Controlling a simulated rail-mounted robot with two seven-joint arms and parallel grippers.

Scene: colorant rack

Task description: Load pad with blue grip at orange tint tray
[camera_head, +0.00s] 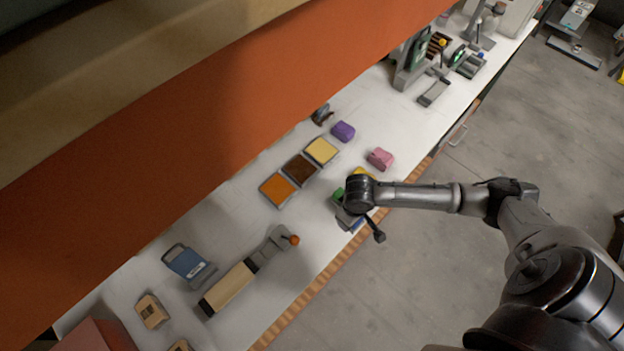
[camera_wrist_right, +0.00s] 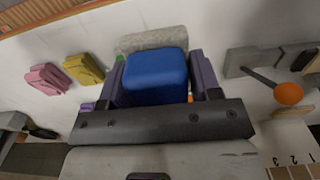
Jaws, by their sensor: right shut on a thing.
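My right gripper (camera_wrist_right: 156,68) is shut on the blue grip (camera_wrist_right: 155,76) of a pad, with a finger on either side. The pad's pale grey body (camera_wrist_right: 152,40) shows beyond the grip in the wrist view. In the head view my wrist partly covers the right gripper, near the counter's front edge, and a bit of blue (camera_head: 358,224) shows there. The orange tint tray (camera_head: 278,190) lies to the left of that gripper, apart from it. I cannot tell whether the pad touches the counter. My left gripper is not in view.
Brown (camera_head: 299,169) and yellow (camera_head: 321,150) trays adjoin the orange one. Pink (camera_head: 380,158), purple (camera_head: 343,131) and yellow (camera_wrist_right: 84,69) blocks stand nearby. A grey device with an orange knob (camera_head: 294,240) lies left of my gripper. The orange-brown shelf (camera_head: 200,130) overhangs the back.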

